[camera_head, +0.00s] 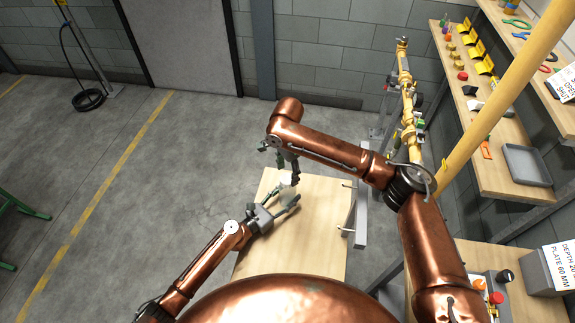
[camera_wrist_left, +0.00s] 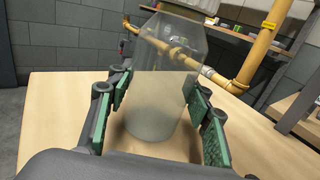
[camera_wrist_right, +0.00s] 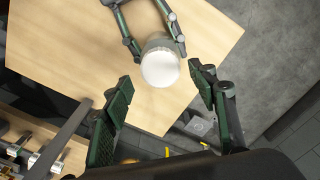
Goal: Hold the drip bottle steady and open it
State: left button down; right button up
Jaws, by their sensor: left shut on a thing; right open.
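The drip bottle (camera_wrist_left: 160,105) is a clear, cloudy bottle standing upright at the wooden table in the left wrist view. My left gripper (camera_head: 273,211) is shut on its sides; the green finger pads flank it in the left wrist view. In the right wrist view, the bottle's round white top, seemingly its cap (camera_wrist_right: 160,68), faces up. My right gripper (camera_wrist_right: 162,84) is open above it, with one finger on each side of the top in that picture. Contact with the top cannot be seen. In the head view the bottle is small and partly hidden by the grippers.
The pale wooden table (camera_head: 312,245) is otherwise largely clear. A yellow pipe assembly with valves (camera_head: 405,95) stands beyond its right side. Shelves with tools and a grey tray (camera_head: 526,164) are at right. A control box with a red button (camera_head: 496,297) is at lower right.

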aim_at(288, 178)
jog(key=shift+f, duration=1.95)
